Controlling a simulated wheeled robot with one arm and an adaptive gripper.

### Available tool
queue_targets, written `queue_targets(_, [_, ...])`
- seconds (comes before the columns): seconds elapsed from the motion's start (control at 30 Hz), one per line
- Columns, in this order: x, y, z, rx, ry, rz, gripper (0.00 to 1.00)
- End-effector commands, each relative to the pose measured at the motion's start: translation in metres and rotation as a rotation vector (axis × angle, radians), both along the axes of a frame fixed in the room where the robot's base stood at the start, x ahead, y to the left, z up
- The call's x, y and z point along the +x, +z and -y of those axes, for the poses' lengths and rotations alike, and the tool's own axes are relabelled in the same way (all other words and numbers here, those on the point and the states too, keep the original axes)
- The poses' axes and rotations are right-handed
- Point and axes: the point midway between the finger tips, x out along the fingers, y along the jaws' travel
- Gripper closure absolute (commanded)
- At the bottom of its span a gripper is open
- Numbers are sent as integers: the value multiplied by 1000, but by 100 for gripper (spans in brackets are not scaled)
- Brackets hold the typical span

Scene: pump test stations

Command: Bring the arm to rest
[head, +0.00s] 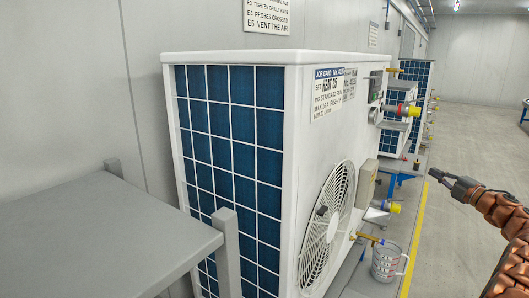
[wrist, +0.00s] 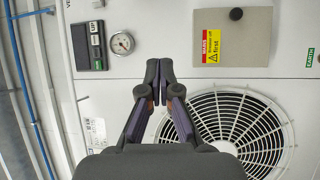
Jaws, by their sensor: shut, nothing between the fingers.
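My gripper (head: 441,178) is at the right in the head view, at the end of my copper-coloured arm, in free air over the aisle. In the wrist view my gripper (wrist: 159,70) points at the front of the white pump unit (wrist: 110,75), with its fingertips together and nothing between them. The white pump unit (head: 300,115) with blue finned side stands in the middle of the head view, left of my gripper and apart from it. In the wrist view, the fan grille (wrist: 240,130) lies right of and below the fingertips.
A grey table (head: 95,230) fills the lower left. A measuring jug (head: 387,262) stands under a brass outlet at the unit's front. In the wrist view are a gauge (wrist: 122,43) and a grey cover (wrist: 232,35) with a warning label. The floor right of the yellow line is clear.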

Motion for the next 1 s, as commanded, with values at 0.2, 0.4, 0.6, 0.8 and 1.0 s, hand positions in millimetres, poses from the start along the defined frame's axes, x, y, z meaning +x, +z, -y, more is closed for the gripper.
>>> queue_targets(0.2, [30,70,-15,150,-135,44,100])
queue_targets(0.4, [45,115,-30,302,-259,42,100])
queue_targets(0.6, [49,136,-48,459,-382,-7,100])
queue_targets(0.8, [42,139,-73,607,-499,-94,100])
queue_targets(1.0, [21,124,-107,741,-615,-217,100])
